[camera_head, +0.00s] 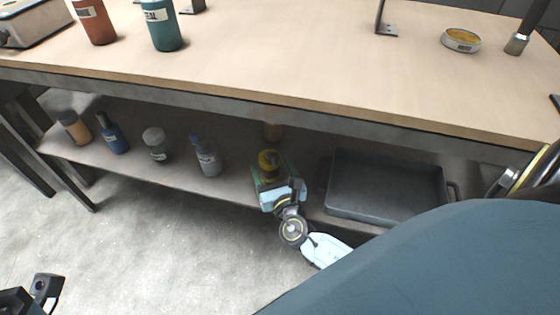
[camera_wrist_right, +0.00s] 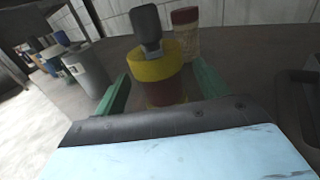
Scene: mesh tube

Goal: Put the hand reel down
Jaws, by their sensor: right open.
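The hand reel looks like a yellow and red drum with a dark knob on top; it stands upright on the lower shelf in the right wrist view (camera_wrist_right: 160,75) and shows small in the head view (camera_head: 268,158). My right gripper (camera_wrist_right: 158,92) is open, with its green fingers on either side of the reel. A gap seems to show between fingers and reel, but contact low down is hidden. In the head view my right gripper (camera_head: 272,175) reaches in at the shelf's front edge. Only a dark part of my left arm shows at the bottom left corner; its fingers are hidden.
The lower shelf (camera_head: 180,180) holds several bottles left of the reel and a grey tray (camera_head: 385,215) to its right. The table top (camera_head: 290,60) overhangs the shelf.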

